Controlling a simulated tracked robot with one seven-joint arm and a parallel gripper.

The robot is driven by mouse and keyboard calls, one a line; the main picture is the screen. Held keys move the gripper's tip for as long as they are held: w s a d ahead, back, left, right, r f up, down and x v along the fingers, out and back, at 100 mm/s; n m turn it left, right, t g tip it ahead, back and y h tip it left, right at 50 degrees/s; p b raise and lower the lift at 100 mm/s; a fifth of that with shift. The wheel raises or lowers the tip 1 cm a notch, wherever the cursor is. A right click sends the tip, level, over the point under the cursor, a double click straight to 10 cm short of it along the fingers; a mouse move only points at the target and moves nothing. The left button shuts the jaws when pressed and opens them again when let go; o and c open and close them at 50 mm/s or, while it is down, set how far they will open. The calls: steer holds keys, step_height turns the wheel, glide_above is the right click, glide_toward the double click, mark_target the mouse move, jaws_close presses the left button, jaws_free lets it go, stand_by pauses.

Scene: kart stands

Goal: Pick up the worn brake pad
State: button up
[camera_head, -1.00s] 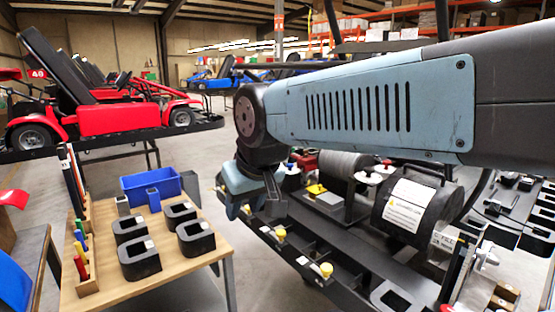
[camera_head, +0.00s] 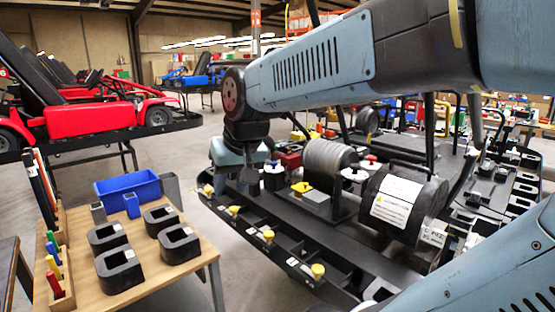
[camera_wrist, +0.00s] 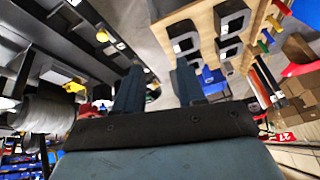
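I cannot single out a worn brake pad in either view. The long black kart stand (camera_head: 300,232) has several shallow compartments with yellow knobs along its near edge; small things inside them are too dark to tell. My gripper (camera_head: 246,182) hangs over the far left part of this stand in the head view and hides what is behind it.
The wooden table holds several black open-centred blocks (camera_head: 120,270), a blue bin (camera_head: 128,192) and a rack of coloured handles (camera_head: 58,275). A grey cable reel (camera_head: 330,160) and a black drum (camera_head: 405,203) with a label stand on the kart stand. Bare floor separates table and stand.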

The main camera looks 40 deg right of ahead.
steer(key=w+d+f+m, duration=0.1)
steer(key=w+d+m, duration=0.3)
steer(key=w+d, duration=0.45)
steer(key=m+g+h, duration=0.4)
steer(key=m+h, duration=0.7)
steer(key=h, duration=0.3)
glide_toward(289, 149)
steer(key=shift+w+x, duration=0.15)
steer(key=shift+x, duration=2.55)
steer(key=shift+w+x, duration=0.1)
steer(key=shift+x, duration=2.6)
jaws_close()
